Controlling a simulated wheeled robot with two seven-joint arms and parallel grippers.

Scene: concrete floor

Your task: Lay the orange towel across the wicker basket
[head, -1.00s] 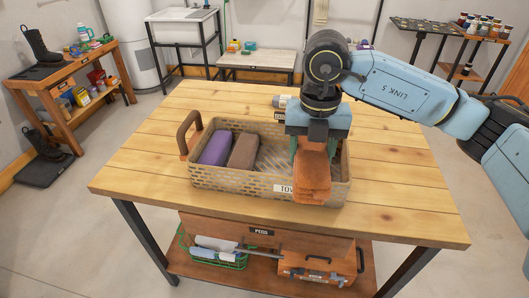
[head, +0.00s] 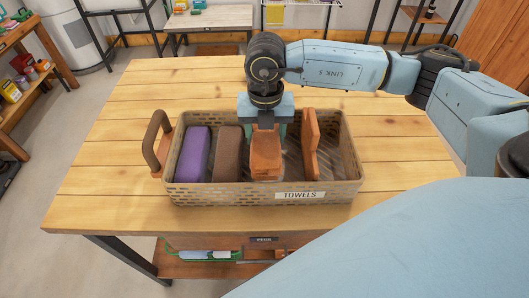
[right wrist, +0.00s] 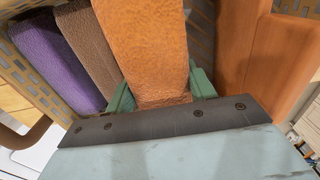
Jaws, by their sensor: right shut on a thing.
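The wicker basket (head: 232,194), a tan woven tray with a TOWELS label (head: 300,195), stands on the wooden table. A purple towel (head: 193,154) and a brown towel (head: 228,152) lie side by side in its left part. My right gripper (head: 266,126) is over the middle of the basket, shut on the orange towel (head: 265,163). The folded towel hangs down just right of the brown one; whether its lower end touches the basket floor is hidden. The right wrist view shows it (right wrist: 148,45) between the green fingers. My left gripper is not in view.
A brown handle (head: 152,145) rises at the basket's left end. An orange-brown upright piece (head: 310,145) stands close right of the towel. The table (head: 400,150) is clear around the basket. A crate and case show on the shelf below.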

